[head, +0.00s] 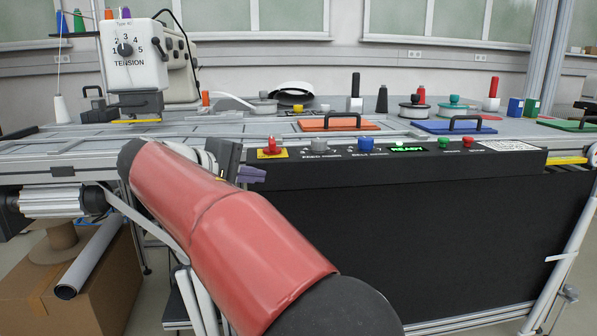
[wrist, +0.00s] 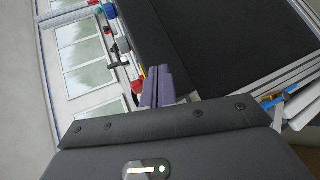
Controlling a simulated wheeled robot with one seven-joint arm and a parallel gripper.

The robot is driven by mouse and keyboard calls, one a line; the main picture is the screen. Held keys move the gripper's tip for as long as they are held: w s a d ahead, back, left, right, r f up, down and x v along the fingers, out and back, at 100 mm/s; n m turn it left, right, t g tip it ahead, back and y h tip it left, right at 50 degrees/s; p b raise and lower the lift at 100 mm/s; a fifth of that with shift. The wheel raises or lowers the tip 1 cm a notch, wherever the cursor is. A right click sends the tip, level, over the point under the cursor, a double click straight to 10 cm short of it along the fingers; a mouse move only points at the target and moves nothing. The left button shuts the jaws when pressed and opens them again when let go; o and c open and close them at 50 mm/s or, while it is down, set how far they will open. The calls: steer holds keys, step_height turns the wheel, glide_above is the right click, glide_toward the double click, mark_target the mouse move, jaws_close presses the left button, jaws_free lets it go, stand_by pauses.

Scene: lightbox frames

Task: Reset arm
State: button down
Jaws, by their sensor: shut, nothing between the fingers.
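My gripper (head: 246,173) shows in the head view at the end of my red arm, in front of the table's front edge and left of the middle. Its purple-grey fingers are together and empty; they also show in the wrist view (wrist: 158,88). In the head view the fingertips appear just below the red button on the control panel; I cannot tell the exact gap. My arm reaches up from the lower right and hides part of the table front. The wrist view is tilted on its side.
The black control panel (head: 400,163) carries red, grey, blue and green buttons. Behind it lie an orange plate (head: 338,125) and a blue plate (head: 440,127) with handles. A sewing machine (head: 135,55) stands at the left. A cardboard box (head: 85,285) is on the floor below.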

steer(key=s+d+f+m+g+y, duration=0.1)
steer(key=s+d+f+g+y, duration=0.2)
steer(key=d, duration=0.6)
steer(key=s+d+f+m+g+y, duration=0.15)
steer(key=s+d+f, duration=0.3)
steer(key=d, duration=0.45)
steer(key=s+d+f+m+y, duration=0.2)
steer(key=s+d+f+m, duration=0.1)
steer(key=s+f, duration=0.4)
steer(key=s+d+f+m+y, duration=0.2)
steer(key=s+f, duration=0.5)
steer(key=s, duration=0.6)
steer(key=shift+s+d+m+y, duration=0.4)
steer(key=shift+d+m, duration=0.2)
steer(key=shift+m, duration=0.55)
